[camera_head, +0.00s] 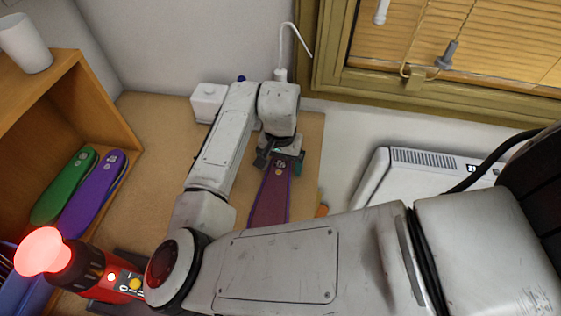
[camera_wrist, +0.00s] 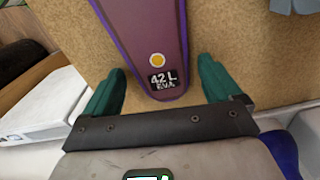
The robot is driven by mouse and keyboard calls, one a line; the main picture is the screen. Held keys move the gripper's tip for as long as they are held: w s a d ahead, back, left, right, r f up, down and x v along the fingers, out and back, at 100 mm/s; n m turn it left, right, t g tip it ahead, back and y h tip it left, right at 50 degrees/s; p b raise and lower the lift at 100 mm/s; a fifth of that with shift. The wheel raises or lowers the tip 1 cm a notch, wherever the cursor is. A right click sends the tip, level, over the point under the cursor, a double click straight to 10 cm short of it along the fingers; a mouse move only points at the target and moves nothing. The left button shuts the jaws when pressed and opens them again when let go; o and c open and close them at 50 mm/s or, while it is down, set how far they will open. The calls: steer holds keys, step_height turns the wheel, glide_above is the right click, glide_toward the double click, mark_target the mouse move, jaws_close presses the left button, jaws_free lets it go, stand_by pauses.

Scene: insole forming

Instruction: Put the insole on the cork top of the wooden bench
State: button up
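The insole (camera_head: 270,200) is dark maroon with a purple edge and appears to lie flat on the cork top (camera_head: 150,130) of the bench. My gripper (camera_head: 280,160) is at that labelled end. In the wrist view my gripper (camera_wrist: 161,66) is open, with its green fingers on either side of the insole and a gap showing on both sides.
A wooden shelf (camera_head: 100,95) on the left holds green (camera_head: 62,187) and purple (camera_head: 92,195) insoles, with a white cup (camera_head: 25,43) on top. A red lamp (camera_head: 90,268) glows at lower left. A white box (camera_head: 207,103) stands behind my arm; a white appliance (camera_head: 420,175) is at right.

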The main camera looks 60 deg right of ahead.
steer(key=shift+r, duration=0.15)
step_height(320, 180, up, 12)
steer(key=b, duration=0.1)
stand_by(0.5)
